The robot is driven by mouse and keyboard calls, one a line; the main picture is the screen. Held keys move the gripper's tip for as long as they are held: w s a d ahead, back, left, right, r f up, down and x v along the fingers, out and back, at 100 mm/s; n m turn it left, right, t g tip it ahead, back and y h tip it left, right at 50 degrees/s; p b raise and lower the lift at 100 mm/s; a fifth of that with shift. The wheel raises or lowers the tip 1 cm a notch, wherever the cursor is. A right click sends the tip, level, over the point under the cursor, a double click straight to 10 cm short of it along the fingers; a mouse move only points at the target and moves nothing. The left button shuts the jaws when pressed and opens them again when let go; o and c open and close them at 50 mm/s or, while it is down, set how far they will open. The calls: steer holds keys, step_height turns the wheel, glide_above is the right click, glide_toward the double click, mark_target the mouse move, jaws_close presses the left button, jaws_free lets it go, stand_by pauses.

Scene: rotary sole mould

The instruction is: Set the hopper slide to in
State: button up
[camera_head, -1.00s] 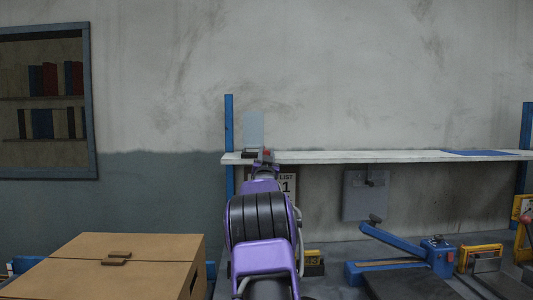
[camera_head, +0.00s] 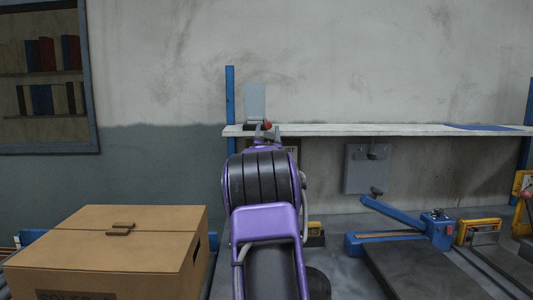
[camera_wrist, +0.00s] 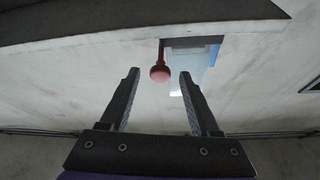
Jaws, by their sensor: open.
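The hopper slide seems to be the small device at the left end of the white shelf, with a red ball knob (camera_head: 267,125) and a pale translucent plate (camera_head: 255,100) standing above it. In the wrist view the red knob (camera_wrist: 160,75) on its short stem appears between my fingertips, with the plate (camera_wrist: 190,68) just to its right. My gripper (camera_wrist: 160,73) is open and empty; I cannot tell how far beyond the tips the knob is. In the head view my purple arm hides most of the gripper (camera_head: 261,131) and the lower part of the device.
The white shelf (camera_head: 390,130) runs right between blue posts. A cardboard box (camera_head: 110,250) stands at lower left. A blue lever tool (camera_head: 400,235) and yellow-framed items (camera_head: 478,232) lie on the bench below. A grey plate with a hook (camera_head: 368,168) hangs under the shelf.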

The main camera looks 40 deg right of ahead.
steer(key=b+v, duration=0.1)
steer(key=v, duration=1.3)
